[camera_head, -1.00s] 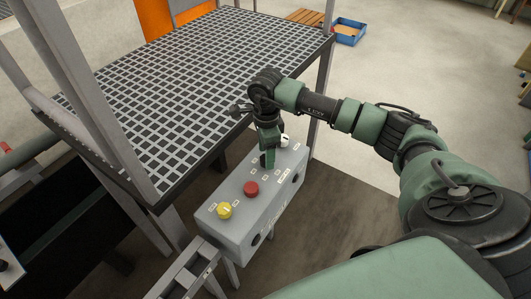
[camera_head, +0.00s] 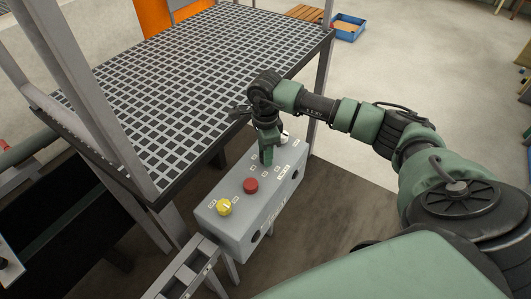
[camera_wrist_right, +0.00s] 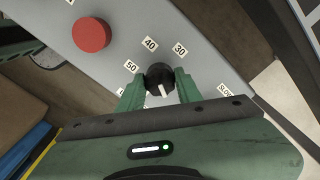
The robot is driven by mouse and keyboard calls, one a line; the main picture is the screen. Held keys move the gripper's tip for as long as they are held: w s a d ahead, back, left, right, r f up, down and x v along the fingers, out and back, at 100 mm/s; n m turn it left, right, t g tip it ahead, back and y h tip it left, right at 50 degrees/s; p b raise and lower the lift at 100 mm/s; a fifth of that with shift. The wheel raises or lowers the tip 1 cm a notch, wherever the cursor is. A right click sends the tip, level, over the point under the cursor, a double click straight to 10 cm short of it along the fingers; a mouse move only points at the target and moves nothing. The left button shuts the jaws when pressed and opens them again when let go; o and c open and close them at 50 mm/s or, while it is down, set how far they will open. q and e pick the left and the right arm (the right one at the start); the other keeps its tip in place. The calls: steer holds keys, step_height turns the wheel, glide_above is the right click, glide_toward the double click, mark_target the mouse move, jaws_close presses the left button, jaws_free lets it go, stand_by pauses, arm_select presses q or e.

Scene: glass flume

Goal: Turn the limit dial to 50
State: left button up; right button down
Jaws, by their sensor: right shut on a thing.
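The limit dial (camera_wrist_right: 160,78) is a black round knob with a white pointer line, seen in the right wrist view. Labels 50 (camera_wrist_right: 131,66), 40 (camera_wrist_right: 150,44) and 30 (camera_wrist_right: 180,49) stand around it. The white line shows on the knob's side toward my gripper, away from the 40 label. My right gripper (camera_wrist_right: 160,92) is shut on the dial, one green finger on each side. In the head view my right gripper (camera_head: 266,157) points down onto the grey control box (camera_head: 236,225) and hides the dial. My left gripper is not in view.
A red button (camera_head: 250,185) and a yellow knob (camera_head: 224,206) sit on the box, left of my gripper. A white knob (camera_head: 284,139) is close behind the gripper. The grating platform (camera_head: 190,80) and its post (camera_head: 323,90) stand close by. Floor to the right is open.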

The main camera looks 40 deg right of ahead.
steer(key=shift+w+f+n+b, duration=0.1)
steer(key=shift+f+n+b, duration=0.05)
steer(key=shift+n+b, duration=0.45)
steer(key=n+b, duration=0.4)
steer(key=shift+b, duration=0.3)
steer(key=n+b, duration=0.2)
steer(key=n, duration=0.1)
steer(key=shift+b, duration=0.35)
steer(key=shift+r+n+b, duration=0.2)
steer(key=shift+n+b, duration=0.6)
steer(key=shift+n, duration=0.7)
steer(key=c, duration=1)
jaws_free()
steer(key=shift+o, duration=0.2)
